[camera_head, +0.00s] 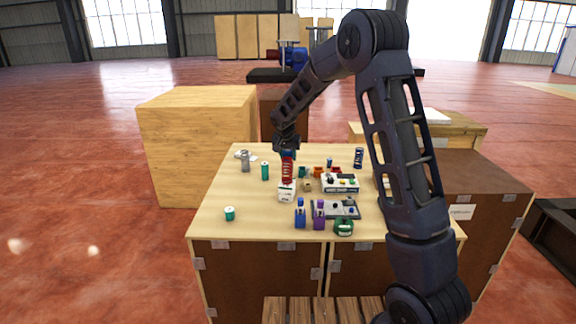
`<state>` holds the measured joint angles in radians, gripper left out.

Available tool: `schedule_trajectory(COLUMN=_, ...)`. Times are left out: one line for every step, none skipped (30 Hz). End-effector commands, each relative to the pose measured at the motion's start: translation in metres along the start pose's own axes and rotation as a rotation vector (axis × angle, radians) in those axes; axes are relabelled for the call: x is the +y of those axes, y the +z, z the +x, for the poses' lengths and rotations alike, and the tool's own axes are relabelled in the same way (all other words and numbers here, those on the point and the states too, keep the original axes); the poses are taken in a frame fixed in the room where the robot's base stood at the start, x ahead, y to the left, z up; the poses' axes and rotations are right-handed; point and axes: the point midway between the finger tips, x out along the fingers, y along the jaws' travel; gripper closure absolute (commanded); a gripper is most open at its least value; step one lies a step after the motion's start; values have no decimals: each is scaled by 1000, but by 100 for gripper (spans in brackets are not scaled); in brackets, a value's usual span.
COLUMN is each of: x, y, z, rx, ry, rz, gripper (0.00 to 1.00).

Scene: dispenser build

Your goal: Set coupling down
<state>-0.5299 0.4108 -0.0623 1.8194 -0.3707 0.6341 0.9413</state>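My gripper (287,147) points down over the middle of the table. A red, upright cylindrical piece (288,168) shows directly below the fingers. I cannot tell whether the fingers hold it or only stand above it, and no part is clearly recognisable as the coupling. A white block-like item with a red mark (287,191) sits on the table directly under the red piece; whether the two touch is unclear. The fingertips are too small and dark to read.
The wooden table (258,222) holds a teal cylinder (229,213), a grey cylinder (245,161), a blue bottle (300,214), a purple bottle (319,214), a green round item (343,227), a dark tray (349,215) and a white tray (327,186). The table's left front is mostly clear.

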Motion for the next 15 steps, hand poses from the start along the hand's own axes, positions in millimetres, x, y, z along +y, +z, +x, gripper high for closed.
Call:
schedule_trajectory(x=0, y=0, z=1, rx=2, ry=-1, rz=0, gripper=100)
schedule_trajectory(x=0, y=0, z=2, rx=2, ry=-1, rz=0, gripper=100)
schedule_trajectory(x=0, y=1, z=3, rx=2, ry=-1, rz=0, gripper=100)
schedule_trajectory(x=0, y=2, z=5, rx=2, ry=-1, rz=0, gripper=100)
schedule_trajectory(x=0, y=3, z=7, rx=1, ry=-1, rz=0, gripper=100)
schedule_trajectory(x=0, y=4, z=11, rx=1, ry=-1, rz=0, gripper=100)
schedule_trajectory(x=0, y=6, z=14, rx=0, ry=0, rz=-1, gripper=100)
schedule_trajectory(x=0, y=8, z=18, rx=0, ry=0, rz=-1, gripper=100)
schedule_trajectory(x=0, y=10, z=24, rx=0, ry=0, rz=-1, gripper=100)
schedule_trajectory(x=0, y=12, z=28, rx=-1, ry=0, rz=-1, gripper=100)
schedule_trajectory(x=0, y=14, z=32, rx=-1, ry=0, rz=-1, gripper=100)
schedule_trajectory(x=0, y=15, z=35, rx=0, ry=0, rz=0, gripper=100)
schedule_trajectory(x=0, y=16, z=38, rx=0, ry=-1, rz=0, gripper=100)
schedule_trajectory(x=0, y=16, z=39, rx=1, ry=-1, rz=0, gripper=100)
schedule_trajectory(x=0, y=16, z=40, rx=2, ry=-2, rz=0, gripper=100)
